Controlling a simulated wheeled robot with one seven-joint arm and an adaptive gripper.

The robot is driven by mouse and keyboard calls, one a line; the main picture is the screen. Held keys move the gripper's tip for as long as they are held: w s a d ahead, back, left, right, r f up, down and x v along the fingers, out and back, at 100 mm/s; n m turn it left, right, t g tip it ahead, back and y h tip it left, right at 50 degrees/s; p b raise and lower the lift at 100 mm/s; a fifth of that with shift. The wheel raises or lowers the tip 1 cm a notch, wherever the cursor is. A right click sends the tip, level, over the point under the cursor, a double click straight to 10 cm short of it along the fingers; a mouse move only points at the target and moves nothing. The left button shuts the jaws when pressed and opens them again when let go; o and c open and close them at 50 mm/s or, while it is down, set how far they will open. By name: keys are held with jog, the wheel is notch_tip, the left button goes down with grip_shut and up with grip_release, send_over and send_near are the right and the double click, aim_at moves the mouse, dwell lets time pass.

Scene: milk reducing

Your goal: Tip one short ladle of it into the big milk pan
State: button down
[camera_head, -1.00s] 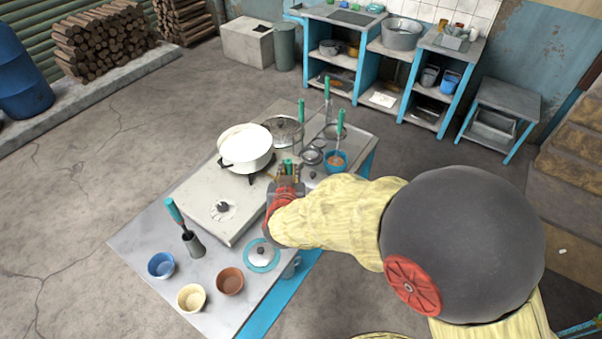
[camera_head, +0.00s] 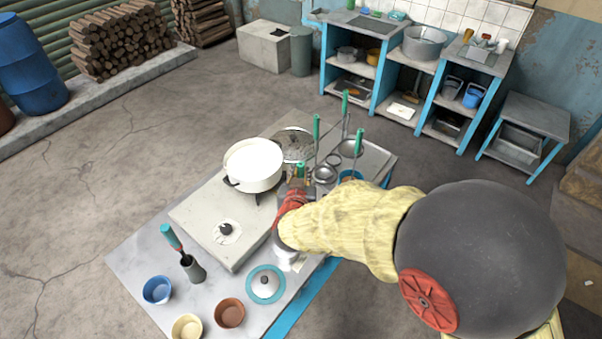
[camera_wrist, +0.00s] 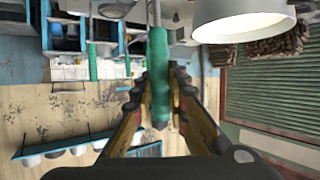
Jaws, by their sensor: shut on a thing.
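The white milk pan (camera_head: 252,163) stands on the stove's far burner; its inside looks white, but I cannot make out the level. In the wrist view its pale side and rim show at the upper right (camera_wrist: 242,22). My gripper (camera_head: 297,182) is just right of the pan. In the wrist view my gripper (camera_wrist: 157,100) is shut on a green handle (camera_wrist: 159,70), which I take as the ladle's. The handle's top (camera_head: 300,169) also shows in the head view. The ladle's bowl and anything in it are hidden.
Other green-handled utensils stand close behind my gripper, one handle (camera_head: 316,127) nearest the pan. A glass-lidded pot (camera_head: 294,143) is behind the pan. A blue-rimmed lid (camera_head: 266,284), bowls (camera_head: 157,290) and a utensil holder (camera_head: 194,269) occupy the front. The near burner (camera_head: 227,231) is empty.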

jog(key=shift+f+b, duration=2.65)
jog(key=shift+f, duration=1.4)
jog(key=shift+r, duration=0.1)
jog(key=shift+r+p, duration=3.65)
jog(key=shift+r, duration=0.25)
jog(key=shift+a+n+p, duration=0.4)
jog(key=shift+a+p, duration=0.3)
jog(key=shift+p, duration=0.35)
jog(key=shift+a+f+p, duration=0.1)
jog(key=shift+a+p, duration=0.3)
jog(key=shift+p, duration=0.2)
jog(key=shift+a+h+p, duration=0.25)
jog(key=shift+h+p, duration=0.05)
